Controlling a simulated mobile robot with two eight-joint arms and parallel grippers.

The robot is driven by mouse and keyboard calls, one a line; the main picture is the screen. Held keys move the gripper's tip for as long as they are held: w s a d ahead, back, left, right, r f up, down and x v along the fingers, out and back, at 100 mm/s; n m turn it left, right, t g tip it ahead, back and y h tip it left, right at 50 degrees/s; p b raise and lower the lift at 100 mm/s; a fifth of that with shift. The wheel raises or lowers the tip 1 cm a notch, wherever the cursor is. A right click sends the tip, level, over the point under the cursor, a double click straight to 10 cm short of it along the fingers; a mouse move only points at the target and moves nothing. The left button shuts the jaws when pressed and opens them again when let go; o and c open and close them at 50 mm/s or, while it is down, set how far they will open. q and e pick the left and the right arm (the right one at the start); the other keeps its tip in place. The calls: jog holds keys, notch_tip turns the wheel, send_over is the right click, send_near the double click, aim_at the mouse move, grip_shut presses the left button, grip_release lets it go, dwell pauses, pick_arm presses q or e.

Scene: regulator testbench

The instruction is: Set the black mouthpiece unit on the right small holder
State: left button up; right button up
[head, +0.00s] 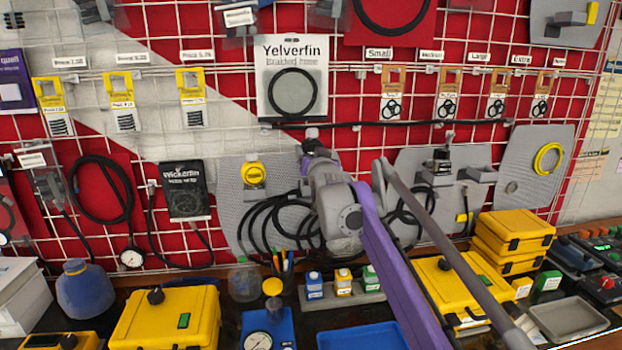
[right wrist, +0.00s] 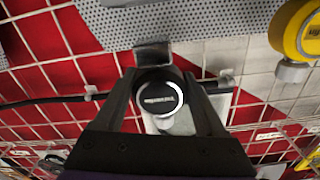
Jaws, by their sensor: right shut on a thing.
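The black mouthpiece unit (right wrist: 158,97), round-faced with a pale label and a bright rim, sits between the two dark fingers of my right gripper (right wrist: 163,82) in the right wrist view. The fingers are shut on its sides. A grey bracket (right wrist: 152,54) shows just beyond it; contact is unclear. In the head view my right gripper (head: 315,150) is in front of the rack's middle, and my wrist mostly hides the unit. On the right grey panel are two small grey holders: the left one (head: 433,179) bears a black unit (head: 441,160), the right one (head: 482,174) looks empty. My left gripper is out of view.
A yellow round regulator (head: 254,173) hangs left of my gripper. Black hoses (head: 270,222) loop below it, and a black bar (head: 400,123) crosses above. Yellow cases (head: 513,232) and a blue tray (head: 362,336) stand on the bench below.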

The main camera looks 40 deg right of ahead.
jog(key=shift+w+f+b, duration=0.1)
jog(key=shift+f+b, duration=0.2)
jog(key=shift+f, duration=2.05)
jog(key=shift+f, duration=0.15)
jog(key=o, duration=1.6)
jog(key=shift+c, duration=0.2)
jog(key=v, duration=1.2)
jog(key=shift+b, duration=0.3)
